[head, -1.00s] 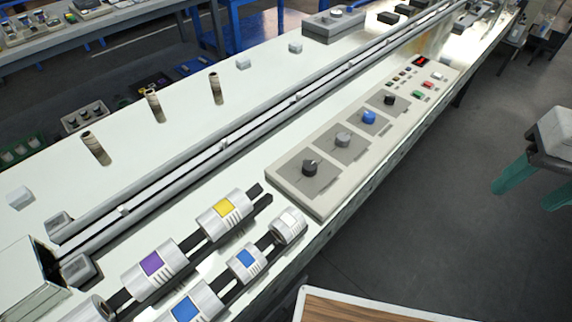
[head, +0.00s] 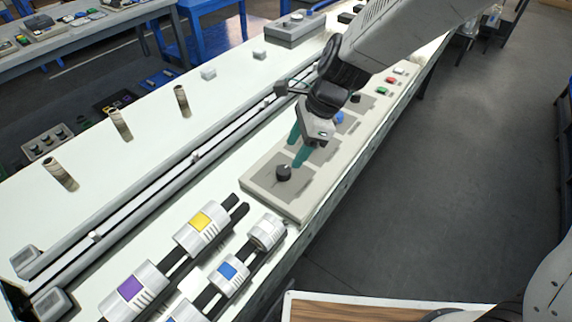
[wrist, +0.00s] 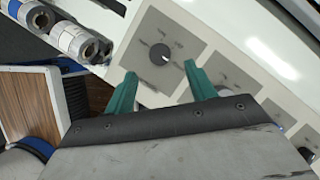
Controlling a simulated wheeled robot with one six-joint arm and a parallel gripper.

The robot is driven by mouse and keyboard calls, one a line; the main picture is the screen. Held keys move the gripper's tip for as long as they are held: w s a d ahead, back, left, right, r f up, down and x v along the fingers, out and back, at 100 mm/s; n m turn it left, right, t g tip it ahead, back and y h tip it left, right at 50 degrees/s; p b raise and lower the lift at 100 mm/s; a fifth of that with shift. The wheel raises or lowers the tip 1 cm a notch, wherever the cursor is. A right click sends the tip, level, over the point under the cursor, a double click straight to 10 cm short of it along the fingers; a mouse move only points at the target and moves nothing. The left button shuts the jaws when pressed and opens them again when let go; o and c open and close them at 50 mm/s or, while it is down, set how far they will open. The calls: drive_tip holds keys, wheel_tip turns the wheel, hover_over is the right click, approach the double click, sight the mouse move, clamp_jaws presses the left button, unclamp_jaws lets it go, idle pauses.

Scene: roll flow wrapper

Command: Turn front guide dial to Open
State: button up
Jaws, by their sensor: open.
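The control panel (head: 262,196) is a beige slab on the white machine bed with a row of dials. The nearest dial, a dark round knob (head: 284,173), sits on its own grey plate; in the wrist view the knob (wrist: 160,53) has a light pointer mark, and its plate's lettering is too small to read. My gripper (head: 297,150) has teal fingers and is open and empty. In the wrist view my gripper (wrist: 158,82) has one finger on each side of the knob's line, short of it. A blue dial (head: 339,117) and a black dial (head: 355,98) stand farther along.
Metal rollers with yellow (head: 201,220), purple (head: 129,287) and blue (head: 228,270) labels lie in front of the panel. A long rail channel (head: 175,180) runs left of it. Red (head: 391,79) and green (head: 382,91) buttons sit at the panel's far end. The floor to the right is clear.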

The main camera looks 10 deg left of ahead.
sight(284, 169)
drive_tip(key=x, duration=0.6)
drive_tip(key=shift+a+f, duration=0.1)
drive_tip(key=shift+f, duration=0.3)
drive_tip(key=c, duration=1)
